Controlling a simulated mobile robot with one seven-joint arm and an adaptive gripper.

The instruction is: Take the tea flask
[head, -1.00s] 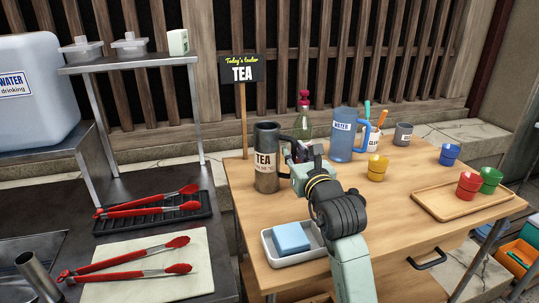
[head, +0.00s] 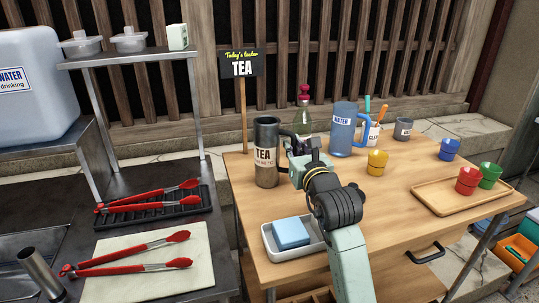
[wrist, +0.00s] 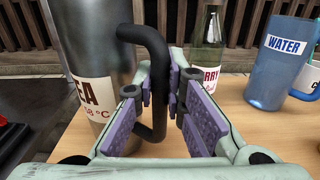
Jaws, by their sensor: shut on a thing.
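The tea flask (head: 266,136) is a tall dark metal cylinder with a white TEA label, upright at the left part of the wooden table. My gripper (head: 293,150) is at its right side. In the wrist view, the flask (wrist: 95,45) fills the left, and its black handle (wrist: 155,60) passes between the purple-padded fingers of my gripper (wrist: 166,105). The fingers are shut on the handle. In the head view my gripper partly hides the handle. I cannot tell whether the flask's base touches the table.
A blue water pitcher (head: 343,135) and a glass bottle (head: 303,118) stand to the right and behind. A white tray (head: 272,250) with a blue sponge (head: 290,234) lies in front. A yellow cup (head: 377,162) is to the right. The TEA sign (head: 242,65) stands behind the flask.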

